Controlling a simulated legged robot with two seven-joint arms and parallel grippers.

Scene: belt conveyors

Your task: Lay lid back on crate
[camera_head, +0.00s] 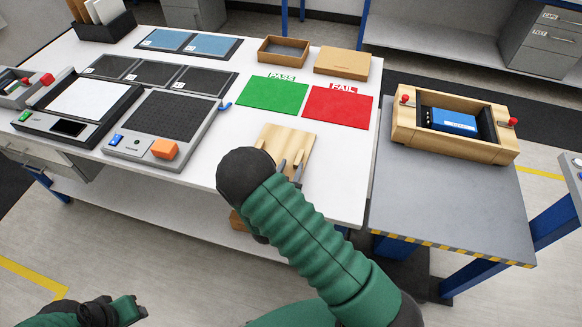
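The wooden crate (404,133) stands open on the grey side table at the right, with a blue box (453,120) inside. A pale wooden board, which looks like the lid (289,138), is at the front of the white table. My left gripper (126,309) is at the bottom left, away from the tables.
Green PASS (272,95) and red FAIL (338,107) mats lie behind the board. A brown box (342,61) and an open tray (283,51) stand farther back. A gap separates the tables.

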